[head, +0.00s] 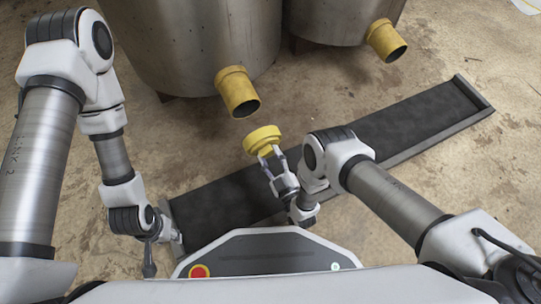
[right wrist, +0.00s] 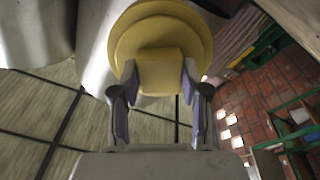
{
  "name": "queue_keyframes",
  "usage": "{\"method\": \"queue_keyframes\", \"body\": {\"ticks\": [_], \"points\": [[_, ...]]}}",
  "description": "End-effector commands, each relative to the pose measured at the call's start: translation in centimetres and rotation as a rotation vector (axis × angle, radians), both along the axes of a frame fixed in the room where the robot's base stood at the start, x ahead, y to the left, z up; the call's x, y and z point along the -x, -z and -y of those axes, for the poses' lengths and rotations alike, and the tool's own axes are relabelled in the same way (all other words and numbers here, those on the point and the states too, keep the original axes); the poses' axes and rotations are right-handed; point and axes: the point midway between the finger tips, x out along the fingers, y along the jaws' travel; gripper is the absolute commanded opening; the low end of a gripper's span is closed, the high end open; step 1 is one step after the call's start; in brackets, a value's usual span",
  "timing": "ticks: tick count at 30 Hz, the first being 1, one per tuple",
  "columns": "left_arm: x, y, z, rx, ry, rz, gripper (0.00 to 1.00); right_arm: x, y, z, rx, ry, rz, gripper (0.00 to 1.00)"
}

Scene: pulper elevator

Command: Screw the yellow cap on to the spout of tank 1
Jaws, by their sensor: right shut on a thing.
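The yellow cap (head: 262,139) is held in my right gripper (head: 271,158), a short way in front of and below the yellow spout (head: 238,92) of the left tank (head: 200,45). Cap and spout are apart in the head view. In the right wrist view the cap (right wrist: 160,62) sits between the two fingers of my right gripper (right wrist: 160,80), with its round flange facing away. It hides what lies straight beyond it. No tank number can be read. My left gripper (head: 150,264) hangs low at the lower left, away from the cap; its fingers are not clear.
A second tank (head: 345,18) with its own yellow spout (head: 386,40) stands to the right. A long dark conveyor-like trough (head: 420,122) with grey edges runs diagonally below the tanks. Bare concrete floor (head: 500,180) lies at right. A green rack (right wrist: 268,42) shows in the right wrist view.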

Motion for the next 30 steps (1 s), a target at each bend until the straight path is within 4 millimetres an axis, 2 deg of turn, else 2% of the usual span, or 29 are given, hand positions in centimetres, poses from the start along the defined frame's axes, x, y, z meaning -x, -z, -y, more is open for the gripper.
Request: {"method": "queue_keyframes", "body": {"ticks": [30], "points": [[-0.2, 3.3, -0.1, -0.001, -0.006, 0.004, 0.40, -8.5, -1.2, -3.5, -0.001, 0.000, 0.002, 0.05]]}}
